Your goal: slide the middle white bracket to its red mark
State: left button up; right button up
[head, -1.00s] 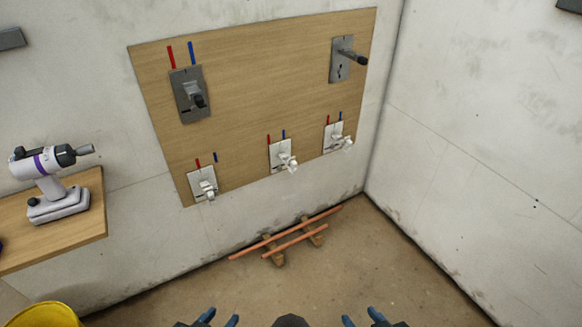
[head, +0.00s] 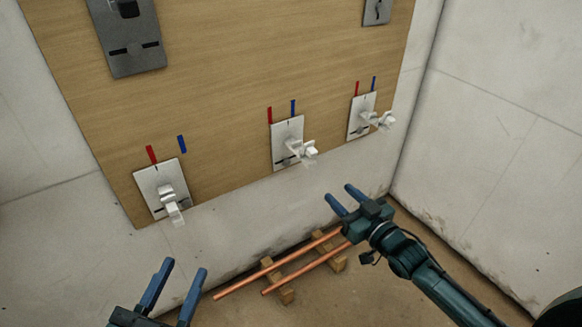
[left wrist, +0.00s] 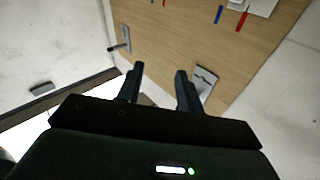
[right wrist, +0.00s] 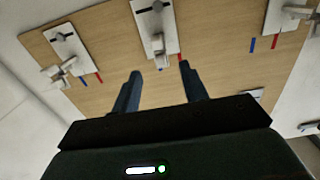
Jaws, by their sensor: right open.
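The middle white bracket (head: 287,132) is a pale plate with a protruding white clip, low on the wooden board. Its red mark (head: 270,115) is above the plate's left edge; a blue mark (head: 293,107) is nearer its right. In the right wrist view the middle bracket (right wrist: 146,22) appears inverted, beyond the fingers, with its red mark (right wrist: 180,57). My right gripper (head: 340,193) is open and empty, below and right of the bracket, apart from it. My left gripper (head: 183,268) is open and empty, below the left white bracket (head: 150,178).
A right white bracket (head: 357,130) has its own red and blue marks. Grey plates (head: 140,62) are higher on the wooden board (head: 215,90). Copper pipes (head: 240,285) lie on wooden blocks on the floor. A wall corner stands to the right.

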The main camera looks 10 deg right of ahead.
aim_at(313, 167)
jog(key=b+x, duration=0.1)
jog(key=x, duration=0.3)
jog(key=b+x, duration=0.2)
jog(key=x, duration=0.2)
jog(key=b+x, duration=0.2)
jog(key=x, duration=0.3)
jog(key=shift+w+d+f, duration=0.1)
jog(key=shift+w+d, duration=0.1)
jog(key=shift+d, duration=0.05)
jog(key=shift+w+a, duration=0.2)
jog(key=shift+w, duration=0.5)
grip_shut()
jog(key=a, duration=0.1)
jog(key=s+a+p, duration=0.1)
jog(key=a, duration=0.1)
jog(key=a+p, duration=0.1)
jog(key=a, duration=0.1)
jog(key=shift+s, duration=0.4)
jog(key=shift+c, duration=1.4)
grip_release()
jog(key=shift+d, duration=0.1)
pick_arm(q)
jog(key=shift+w+d+f+n+t+h, duration=0.1)
jog(key=shift+w+d+n+t+h, duration=0.1)
jog(key=shift+w+n+t+h, duration=0.15)
pick_arm(e)
jog(key=shift+o, duration=1.4)
